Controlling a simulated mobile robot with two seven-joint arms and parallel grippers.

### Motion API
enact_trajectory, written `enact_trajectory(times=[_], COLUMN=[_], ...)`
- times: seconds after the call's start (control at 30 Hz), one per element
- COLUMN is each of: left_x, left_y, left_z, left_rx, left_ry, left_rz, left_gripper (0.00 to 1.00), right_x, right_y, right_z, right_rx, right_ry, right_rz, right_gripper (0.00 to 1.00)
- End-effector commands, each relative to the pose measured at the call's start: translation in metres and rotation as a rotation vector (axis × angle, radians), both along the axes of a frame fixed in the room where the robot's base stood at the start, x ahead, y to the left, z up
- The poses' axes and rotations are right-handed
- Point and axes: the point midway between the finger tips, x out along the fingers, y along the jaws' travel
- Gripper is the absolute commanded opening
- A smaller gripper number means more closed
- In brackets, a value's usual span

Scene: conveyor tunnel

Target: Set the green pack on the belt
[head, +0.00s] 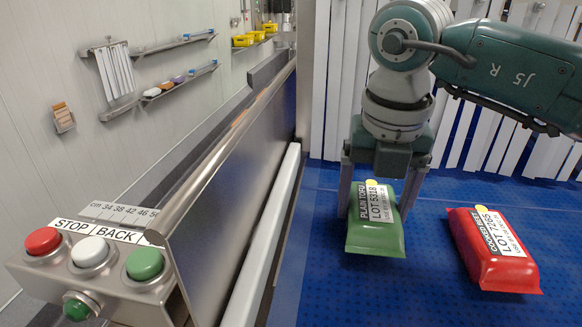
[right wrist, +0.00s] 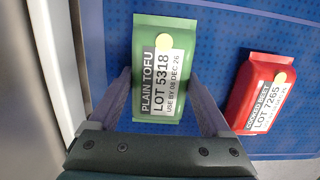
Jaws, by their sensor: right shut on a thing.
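The green pack (head: 375,235) has a white label reading PLAIN TOFU, LOT 5318, and a yellow dot. My right gripper (head: 376,206) points down with one finger on each side of it and is shut on it. In the right wrist view the green pack (right wrist: 165,50) lies between the fingers of my right gripper (right wrist: 163,78). The blue belt (head: 330,295) is under the pack. I cannot tell whether the pack touches the belt. My left gripper is not in view.
A red pack (head: 490,255) labelled LOT 7265 lies on the belt to the right, also in the right wrist view (right wrist: 262,92). A metal side wall (head: 220,190) with a control box (head: 150,290) borders the belt on the left. White strip curtains (head: 335,80) hang behind.

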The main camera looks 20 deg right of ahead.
Motion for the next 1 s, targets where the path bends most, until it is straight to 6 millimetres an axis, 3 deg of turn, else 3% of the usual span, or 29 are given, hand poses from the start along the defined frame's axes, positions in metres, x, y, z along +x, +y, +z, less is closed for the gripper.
enact_trajectory(times=[0.4, 0.43, 0.57, 0.83, 1.0], left_x=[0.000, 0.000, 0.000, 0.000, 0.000], left_y=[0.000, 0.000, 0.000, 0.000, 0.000], left_z=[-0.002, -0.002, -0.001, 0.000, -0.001], left_rx=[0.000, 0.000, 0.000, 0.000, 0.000], left_ry=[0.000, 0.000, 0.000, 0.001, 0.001], left_rz=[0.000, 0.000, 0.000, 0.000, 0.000], left_gripper=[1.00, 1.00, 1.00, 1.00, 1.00], right_x=[0.001, 0.000, 0.000, 0.000, 0.000], right_y=[0.000, 0.000, 0.000, 0.000, 0.001], right_z=[-0.010, -0.011, -0.010, -0.009, 0.008], right_rx=[-0.001, -0.001, -0.001, -0.001, 0.001], right_ry=[-0.004, -0.002, -0.002, -0.002, -0.006], right_rz=[0.000, 0.000, 0.000, 0.000, 0.003], right_gripper=[0.00, 0.83, 0.98, 1.00, 1.00])
